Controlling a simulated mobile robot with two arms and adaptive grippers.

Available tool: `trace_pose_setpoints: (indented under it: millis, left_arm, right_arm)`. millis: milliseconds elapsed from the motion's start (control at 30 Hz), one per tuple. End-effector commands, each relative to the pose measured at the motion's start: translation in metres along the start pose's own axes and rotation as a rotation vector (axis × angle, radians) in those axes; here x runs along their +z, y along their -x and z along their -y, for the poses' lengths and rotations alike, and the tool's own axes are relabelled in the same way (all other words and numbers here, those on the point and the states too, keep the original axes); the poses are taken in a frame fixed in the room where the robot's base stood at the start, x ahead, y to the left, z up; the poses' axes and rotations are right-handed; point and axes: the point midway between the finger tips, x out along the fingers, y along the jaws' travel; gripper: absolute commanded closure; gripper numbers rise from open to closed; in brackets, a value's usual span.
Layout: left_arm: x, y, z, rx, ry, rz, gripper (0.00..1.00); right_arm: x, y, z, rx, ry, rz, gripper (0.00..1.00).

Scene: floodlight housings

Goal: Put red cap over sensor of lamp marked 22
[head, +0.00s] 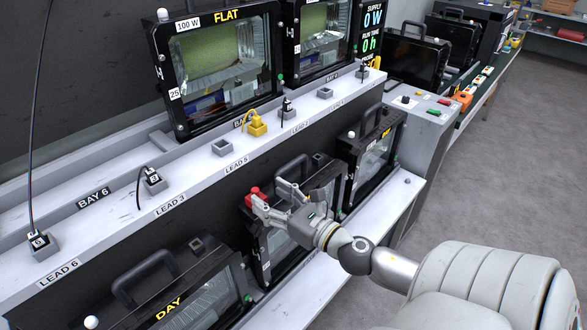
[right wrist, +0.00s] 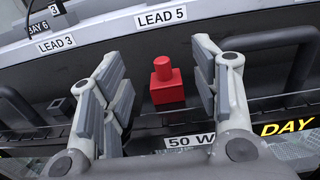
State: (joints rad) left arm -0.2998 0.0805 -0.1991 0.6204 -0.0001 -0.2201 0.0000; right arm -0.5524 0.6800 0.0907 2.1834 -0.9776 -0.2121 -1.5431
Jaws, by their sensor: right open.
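The red cap (head: 254,192) is a small block with a narrower knob, at the top left of a black lower-shelf lamp (head: 267,245). In the right wrist view the red cap (right wrist: 166,84) stands upright between my right gripper's fingers, with gaps on both sides. My right gripper (head: 274,196) is open; it also shows in the right wrist view (right wrist: 160,92). What is under the cap is hidden. I cannot read a 22 on any lamp; one upper lamp (head: 222,60) is marked 25. White round sensors show on other lamps, such as one (head: 351,134) at the right. My left gripper is out of view.
A grey ledge (head: 120,232) with lead sockets and a yellow plug (head: 257,125) runs above the lower lamps. A black carry handle (head: 143,270) rises from the DAY lamp at the lower left. The grey floor (head: 510,160) at right is clear.

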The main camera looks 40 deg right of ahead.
Motion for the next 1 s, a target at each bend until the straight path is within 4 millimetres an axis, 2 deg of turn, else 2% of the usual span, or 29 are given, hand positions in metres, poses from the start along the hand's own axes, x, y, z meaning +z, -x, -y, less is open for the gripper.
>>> trace_pose_setpoints:
  millis: [200, 400, 600, 1000]
  left_arm:
    - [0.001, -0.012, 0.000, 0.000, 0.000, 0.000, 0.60]
    - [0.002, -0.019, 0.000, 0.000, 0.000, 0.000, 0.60]
    - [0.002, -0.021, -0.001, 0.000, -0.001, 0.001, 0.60]
    - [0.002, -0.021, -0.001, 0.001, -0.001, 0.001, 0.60]
  right_arm:
    - [-0.003, 0.032, 0.000, -0.002, -0.002, -0.002, 0.44]
    - [-0.002, 0.054, 0.000, -0.001, -0.004, 0.000, 0.44]
    - [0.000, 0.063, 0.000, 0.000, -0.001, 0.001, 0.44]
    - [0.001, 0.063, 0.000, 0.000, 0.000, 0.001, 0.44]
